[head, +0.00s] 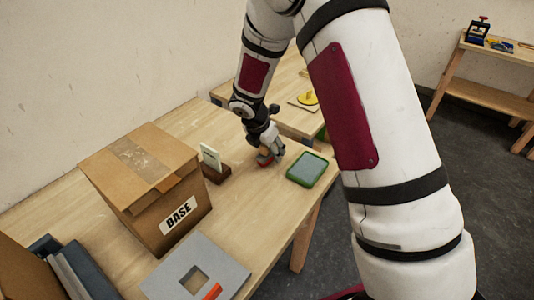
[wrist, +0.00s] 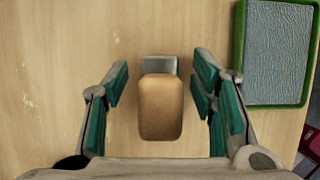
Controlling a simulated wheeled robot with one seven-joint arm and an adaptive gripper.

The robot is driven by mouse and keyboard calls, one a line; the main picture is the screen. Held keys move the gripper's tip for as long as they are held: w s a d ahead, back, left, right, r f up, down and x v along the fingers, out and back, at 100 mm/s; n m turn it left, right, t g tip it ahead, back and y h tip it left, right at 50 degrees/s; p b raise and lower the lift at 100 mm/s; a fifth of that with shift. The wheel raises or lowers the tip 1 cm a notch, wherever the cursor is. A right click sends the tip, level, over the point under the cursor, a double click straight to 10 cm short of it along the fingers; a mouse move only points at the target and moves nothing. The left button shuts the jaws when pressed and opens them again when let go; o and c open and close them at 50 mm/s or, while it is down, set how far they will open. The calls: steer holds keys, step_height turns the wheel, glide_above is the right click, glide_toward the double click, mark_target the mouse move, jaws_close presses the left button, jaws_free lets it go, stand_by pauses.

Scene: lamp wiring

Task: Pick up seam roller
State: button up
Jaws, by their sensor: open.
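Between my open fingers in the wrist view lies a tan, rounded wooden block with a grey metal piece at its far end, which looks like the seam roller (wrist: 161,105). My gripper (wrist: 160,88) has a green-padded finger on each side of it, with a gap on both sides and no visible contact. In the head view my gripper (head: 268,157) is low over the table, beside a small card stand, and largely hides what lies under it. A small red patch shows at the fingers there; I cannot tell what it is.
A green-rimmed tray (head: 307,169) with a grey surface lies right of my gripper, near the table's edge. Left are a card in a brown stand (head: 214,165) and a cardboard box (head: 150,180) marked BASE. A grey plate (head: 222,257) lies in front.

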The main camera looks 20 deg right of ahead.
jaws_close()
stand_by(0.3)
steer(key=shift+r, duration=0.5)
steer(key=r, duration=0.2)
steer(key=shift+s+r, duration=0.35)
steer(key=s, duration=0.5)
steer(key=s+a+r+b, duration=0.1)
steer(key=s, duration=0.9)
steer(key=shift+s+a+r, duration=0.15)
steer(key=shift+a, duration=0.15)
